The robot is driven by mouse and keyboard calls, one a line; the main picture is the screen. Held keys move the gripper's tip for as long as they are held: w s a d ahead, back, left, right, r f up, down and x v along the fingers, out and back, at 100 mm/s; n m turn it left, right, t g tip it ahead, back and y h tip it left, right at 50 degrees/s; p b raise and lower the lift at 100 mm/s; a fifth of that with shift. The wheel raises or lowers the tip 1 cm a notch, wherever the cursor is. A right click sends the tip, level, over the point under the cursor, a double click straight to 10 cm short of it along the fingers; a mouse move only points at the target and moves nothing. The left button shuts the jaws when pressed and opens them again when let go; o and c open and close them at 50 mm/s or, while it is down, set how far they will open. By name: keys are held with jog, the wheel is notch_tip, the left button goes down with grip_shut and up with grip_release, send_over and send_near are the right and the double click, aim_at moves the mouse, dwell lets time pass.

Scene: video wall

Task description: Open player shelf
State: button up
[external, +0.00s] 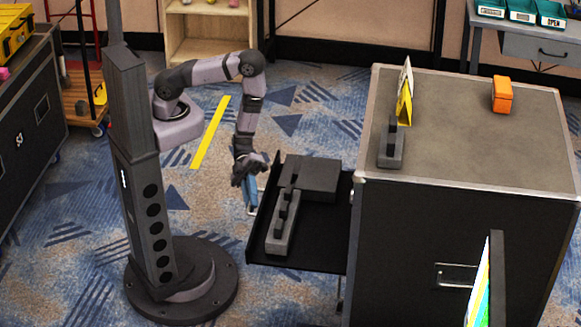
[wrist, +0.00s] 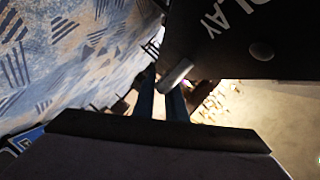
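The player shelf (external: 318,252) is a flat black tray that stands out from the left side of the large black case (external: 450,245). A dark flat box (external: 312,178) and a grey block with raised parts (external: 283,222) sit on it. My gripper (external: 251,204) is at the shelf's left front edge, beside its light metal handle (external: 262,187). In the wrist view, my blue fingers (wrist: 160,104) are by a short metal bar (wrist: 177,74) under a dark panel (wrist: 235,35) lettered "LAY". I cannot tell whether they grip the bar.
On the case top stand a grey device (external: 391,148), a yellow sign (external: 405,95) and an orange box (external: 502,95). A bright screen (external: 481,285) is at the lower right. Carpet (external: 215,215) is open between my base and the shelf.

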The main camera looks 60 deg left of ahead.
aim_at(265, 201)
grip_shut()
jog(key=shift+w+d+b, duration=0.35)
jog(key=shift+w+d, duration=1.15)
jog(key=shift+o, duration=1.6)
grip_release()
jog(key=shift+a, duration=0.1)
jog(key=v, duration=0.7)
jog(key=shift+w+r, duration=0.2)
jog(key=shift+r, duration=0.05)
